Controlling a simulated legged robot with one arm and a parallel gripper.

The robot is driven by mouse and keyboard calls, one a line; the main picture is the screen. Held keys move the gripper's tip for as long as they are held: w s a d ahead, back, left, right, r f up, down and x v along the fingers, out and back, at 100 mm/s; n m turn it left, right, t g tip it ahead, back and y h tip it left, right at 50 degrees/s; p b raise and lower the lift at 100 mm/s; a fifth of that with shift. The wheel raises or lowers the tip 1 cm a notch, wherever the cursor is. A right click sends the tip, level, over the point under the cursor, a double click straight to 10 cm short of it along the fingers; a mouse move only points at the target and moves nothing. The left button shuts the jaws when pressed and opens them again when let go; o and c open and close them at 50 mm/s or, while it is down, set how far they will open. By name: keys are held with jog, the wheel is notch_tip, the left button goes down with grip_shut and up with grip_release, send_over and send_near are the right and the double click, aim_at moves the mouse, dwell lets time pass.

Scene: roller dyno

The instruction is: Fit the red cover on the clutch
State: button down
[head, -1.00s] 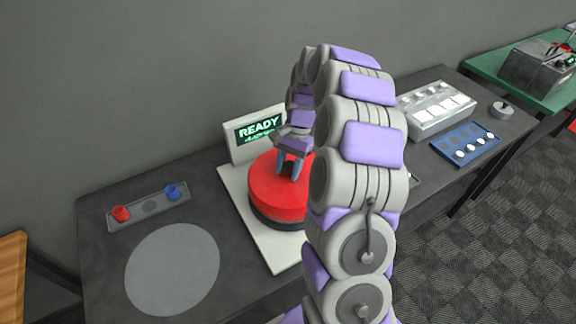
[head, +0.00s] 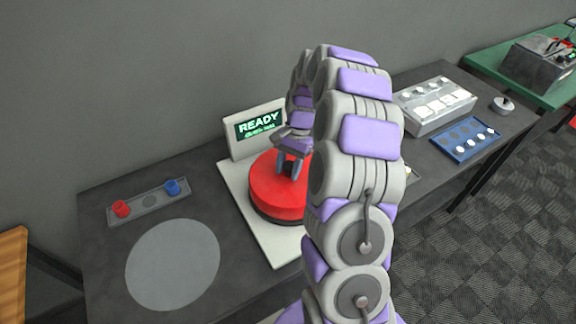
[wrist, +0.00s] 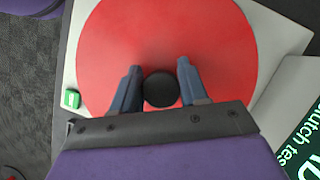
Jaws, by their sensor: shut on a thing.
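The red cover (head: 275,194) is a wide round disc with a black knob (wrist: 161,89) at its middle. It sits on top of the dark round clutch (head: 272,217) on a white base plate; only the clutch's dark lower rim shows. My gripper (head: 291,168) is above the middle of the cover, pointing down. In the wrist view my gripper (wrist: 159,82) has its two fingers on either side of the black knob, shut on it. I cannot tell from here whether the cover is fully seated.
A screen reading READY (head: 260,126) stands behind the clutch. A grey disc mark (head: 172,264) and a tray (head: 150,202) with red and blue caps lie left. A white box (head: 436,105) and a blue tray (head: 464,139) stand right. A green button (wrist: 71,99) is on the base.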

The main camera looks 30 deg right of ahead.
jog(key=shift+f, duration=0.6)
jog(key=shift+c, duration=0.5)
grip_release()
jog(key=shift+r, duration=0.2)
jog(key=shift+r+p, duration=1.9)
jog(key=shift+r, duration=1.4)
